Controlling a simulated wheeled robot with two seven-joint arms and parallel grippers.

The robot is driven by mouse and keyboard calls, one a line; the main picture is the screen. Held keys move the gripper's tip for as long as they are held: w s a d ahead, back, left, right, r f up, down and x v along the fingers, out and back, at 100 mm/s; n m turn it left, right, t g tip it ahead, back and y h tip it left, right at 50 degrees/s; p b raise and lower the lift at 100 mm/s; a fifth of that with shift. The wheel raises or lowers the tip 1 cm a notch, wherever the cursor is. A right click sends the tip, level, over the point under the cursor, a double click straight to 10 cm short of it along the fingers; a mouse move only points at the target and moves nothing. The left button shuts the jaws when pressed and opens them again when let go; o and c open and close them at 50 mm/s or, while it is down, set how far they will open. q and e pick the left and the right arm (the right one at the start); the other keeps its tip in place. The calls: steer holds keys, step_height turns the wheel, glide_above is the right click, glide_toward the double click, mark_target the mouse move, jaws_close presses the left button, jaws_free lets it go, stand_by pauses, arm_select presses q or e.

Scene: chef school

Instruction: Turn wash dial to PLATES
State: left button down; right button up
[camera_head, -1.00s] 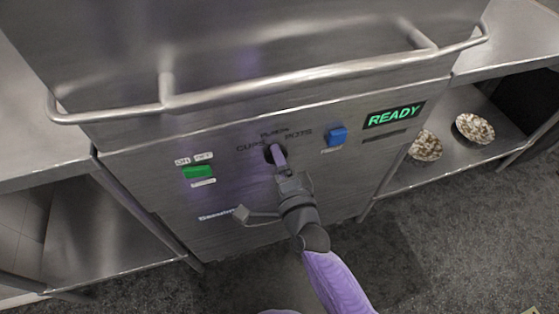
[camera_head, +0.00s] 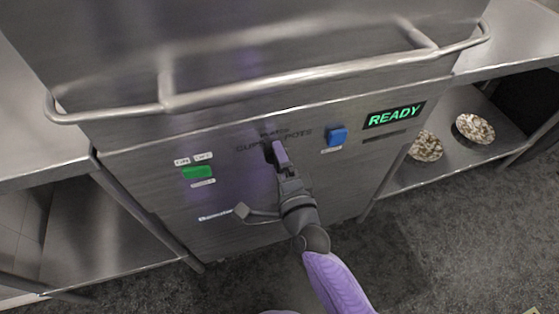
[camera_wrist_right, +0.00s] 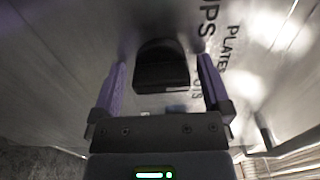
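The wash dial (camera_wrist_right: 162,68) is a dark knob with a raised bar on the steel front of the dishwasher (camera_head: 240,190). In the head view only a dark bit of the dial (camera_head: 268,152) shows beside my finger. The labels CUPS, PLATES and POTS (camera_head: 299,136) arc above it. My right gripper (camera_head: 278,152) is at the dial. In the right wrist view its two purple fingers (camera_wrist_right: 160,80) are apart, one on each side of the dial, with gaps visible. I cannot tell which label the dial points to. My left gripper is not in view.
A green switch (camera_head: 198,172) is left of the dial and a blue button (camera_head: 337,136) right of it. A display (camera_head: 394,115) reads READY. A handle bar (camera_head: 300,78) crosses above. Bowls (camera_head: 474,128) sit on the right shelf.

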steer(key=p+v, duration=0.2)
steer(key=v, duration=0.8)
